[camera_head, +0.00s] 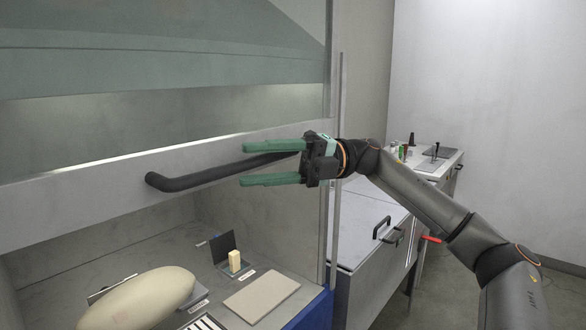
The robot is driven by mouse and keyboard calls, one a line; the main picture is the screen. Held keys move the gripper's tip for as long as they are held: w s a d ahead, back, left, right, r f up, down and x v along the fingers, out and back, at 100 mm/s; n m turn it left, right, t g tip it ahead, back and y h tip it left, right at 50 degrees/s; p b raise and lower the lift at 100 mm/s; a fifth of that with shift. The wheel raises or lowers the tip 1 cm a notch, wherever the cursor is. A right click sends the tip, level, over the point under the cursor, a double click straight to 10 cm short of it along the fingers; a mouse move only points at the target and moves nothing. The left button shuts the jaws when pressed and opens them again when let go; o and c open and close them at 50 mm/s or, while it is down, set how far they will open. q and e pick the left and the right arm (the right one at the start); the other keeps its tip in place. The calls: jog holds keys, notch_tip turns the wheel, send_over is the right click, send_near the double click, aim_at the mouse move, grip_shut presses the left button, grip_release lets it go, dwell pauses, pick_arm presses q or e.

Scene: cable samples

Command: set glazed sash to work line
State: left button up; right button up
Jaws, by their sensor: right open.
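The glazed sash (90,170) of the hood spans the left of the head view, with a pale lower rail and greenish glass above. A dark bar handle (205,176) runs along its rail. The sash is raised, with an open gap between the rail and the work surface. My right gripper (257,164) is open at the handle's right end, its green fingers pointing left. One finger shows above the bar and one below it. I cannot tell whether they touch it. The handle's right end is partly hidden by the gripper. My left gripper is not in view.
Under the sash, the work surface (190,250) holds a pale oval object (140,298), a dark upright plate (224,248) with a small cream block (234,260), and a flat beige slab (261,297). A cabinet with a handle (388,231) and a cluttered bench stand to the right.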

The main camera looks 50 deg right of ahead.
jog(key=b+v, duration=0.2)
jog(key=v, duration=0.8)
jog(key=shift+f, duration=0.1)
jog(key=shift+d, duration=0.1)
